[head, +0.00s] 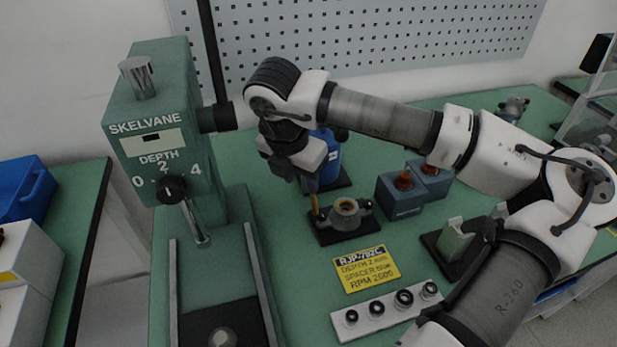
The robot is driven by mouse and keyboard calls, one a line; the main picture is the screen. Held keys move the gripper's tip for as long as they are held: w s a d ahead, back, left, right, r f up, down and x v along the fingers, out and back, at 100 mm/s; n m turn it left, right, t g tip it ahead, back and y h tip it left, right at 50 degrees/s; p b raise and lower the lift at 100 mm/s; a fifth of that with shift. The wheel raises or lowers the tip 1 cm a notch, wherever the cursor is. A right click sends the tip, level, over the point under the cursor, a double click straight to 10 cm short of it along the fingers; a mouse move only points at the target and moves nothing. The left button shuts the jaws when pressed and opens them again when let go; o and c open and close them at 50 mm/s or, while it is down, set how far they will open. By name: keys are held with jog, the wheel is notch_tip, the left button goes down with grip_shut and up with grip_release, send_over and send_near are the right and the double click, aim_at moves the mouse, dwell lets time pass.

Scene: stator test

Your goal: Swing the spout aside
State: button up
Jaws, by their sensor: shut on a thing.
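My gripper (309,186) reaches down in front of a blue container (326,158) and is shut on a slim brass-coloured piece (314,203), which looks like the spout. The fingers and wrist hide its upper part, so I cannot see how it joins the container. Its lower end shows just left of a ring-shaped metal part (346,208) with a copper-toned inside, which sits in a dark fixture (340,235). I cannot tell whether the brass piece touches that fixture.
A green SKELVANE press (150,110) stands at left. Blue blocks with copper tops (400,200) are right of the fixture. A yellow label card (366,269) and a white tray of black rings (377,322) lie in front. A green block (455,240) stands near my arm.

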jog(key=w+a+b, duration=0.1)
jog(key=a, duration=0.1)
jog(key=w+a+b, duration=0.1)
jog(key=a, duration=0.1)
jog(key=shift+w+r, duration=0.1)
jog(key=shift+w, duration=0.05)
dwell(0.5)
jog(key=shift+d+b, duration=0.1)
jog(key=shift+b, duration=0.4)
jog(key=shift+o, duration=1)
